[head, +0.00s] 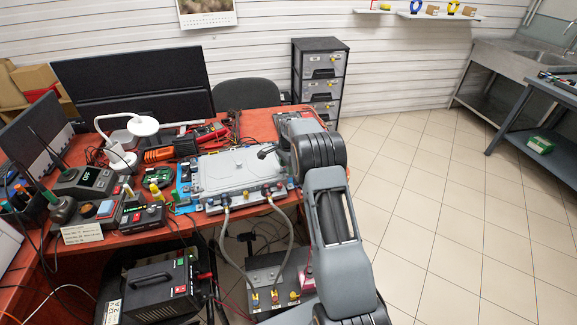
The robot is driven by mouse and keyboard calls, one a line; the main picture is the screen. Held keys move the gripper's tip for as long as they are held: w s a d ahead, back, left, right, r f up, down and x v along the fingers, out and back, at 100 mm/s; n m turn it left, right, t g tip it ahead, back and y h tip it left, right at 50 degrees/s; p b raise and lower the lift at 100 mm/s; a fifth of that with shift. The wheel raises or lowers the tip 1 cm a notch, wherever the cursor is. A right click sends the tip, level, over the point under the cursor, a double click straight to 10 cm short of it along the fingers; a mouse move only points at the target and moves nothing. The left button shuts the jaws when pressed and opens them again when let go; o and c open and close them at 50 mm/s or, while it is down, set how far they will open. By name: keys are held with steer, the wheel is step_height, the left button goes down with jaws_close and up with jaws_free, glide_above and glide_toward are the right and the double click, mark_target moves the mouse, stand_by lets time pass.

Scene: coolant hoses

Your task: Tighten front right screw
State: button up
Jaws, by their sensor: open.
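A grey metal box with a flat lid (225,172) lies on the red workbench (130,240). Two hoses (284,222) run from fittings on its front side down to a unit below the bench edge. The front right corner of the box (278,187) is in view, but its screw is too small to make out. My gripper (267,151) is above the right rear part of the box, apart from that corner. It is open, with nothing seen in it. My arm covers part of the bench to the right of the box.
A dark unit with hose fittings (270,285) stands below the bench front. A black power supply (160,285) is left of it. A white lamp (142,126), a soldering station (85,182) and tools crowd the bench left of the box. The tiled floor (450,220) at right is clear.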

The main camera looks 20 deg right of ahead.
step_height(320, 180, up, 14)
stand_by(0.6)
steer(key=shift+f, duration=0.1)
step_height(320, 180, down, 4)
steer(key=s+n, duration=0.3)
steer(key=n, duration=0.2)
steer(key=s+a+r+n+t, duration=0.1)
steer(key=s+a+r+n, duration=0.2)
steer(key=s, duration=0.6)
steer(key=s+a+r+n+t+p, duration=0.1)
steer(key=s+a+n, duration=0.3)
steer(key=s, duration=0.6)
steer(key=s+a+r+n+t+p, duration=0.1)
steer(key=s+a+r+n, duration=0.3)
steer(key=s, duration=0.6)
steer(key=shift+s+a+r+t, duration=0.25)
steer(key=shift+a+r+t, duration=0.05)
steer(key=shift+a, duration=0.5)
